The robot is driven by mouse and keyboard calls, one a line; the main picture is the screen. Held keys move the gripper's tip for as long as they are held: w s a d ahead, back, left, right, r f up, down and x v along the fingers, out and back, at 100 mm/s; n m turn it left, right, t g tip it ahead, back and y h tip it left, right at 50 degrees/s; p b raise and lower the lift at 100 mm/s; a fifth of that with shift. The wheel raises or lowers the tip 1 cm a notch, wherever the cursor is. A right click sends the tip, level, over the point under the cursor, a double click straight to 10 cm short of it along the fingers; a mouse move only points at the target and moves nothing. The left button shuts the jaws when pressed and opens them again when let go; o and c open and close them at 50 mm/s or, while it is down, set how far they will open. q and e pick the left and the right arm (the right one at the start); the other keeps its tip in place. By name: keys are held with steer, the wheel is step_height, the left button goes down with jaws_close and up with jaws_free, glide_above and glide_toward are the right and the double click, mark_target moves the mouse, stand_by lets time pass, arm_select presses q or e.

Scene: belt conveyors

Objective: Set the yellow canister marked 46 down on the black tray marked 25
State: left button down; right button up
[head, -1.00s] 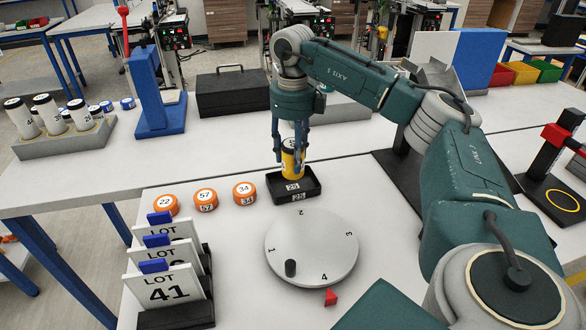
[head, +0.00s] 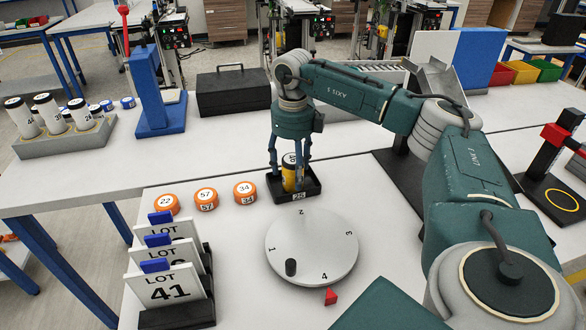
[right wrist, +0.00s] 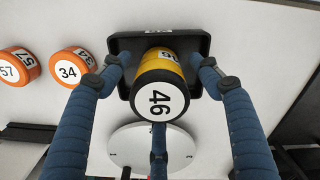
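The yellow canister (head: 288,179) stands in the black tray marked 25 (head: 313,187), behind the round dial. In the right wrist view its white top marked 46 (right wrist: 160,100) faces the camera, and the tray (right wrist: 201,44) shows beneath it. My right gripper (head: 288,172) is low over the tray, its fingers around the canister. In the right wrist view the fingers (right wrist: 160,66) are spread, with gaps between them and the canister's sides. The fingers partly hide the canister in the head view. My left gripper is not in view.
Orange discs marked 22, 57 and 34 (head: 244,192) lie left of the tray. A grey numbered dial (head: 310,250) is in front of it. LOT cards (head: 165,287) stand at front left.

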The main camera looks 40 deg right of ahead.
steer(key=shift+r, duration=0.1)
step_height(320, 180, up, 12)
steer(key=shift+r+b, duration=0.1)
steer(key=shift+b, duration=0.25)
stand_by(0.7)
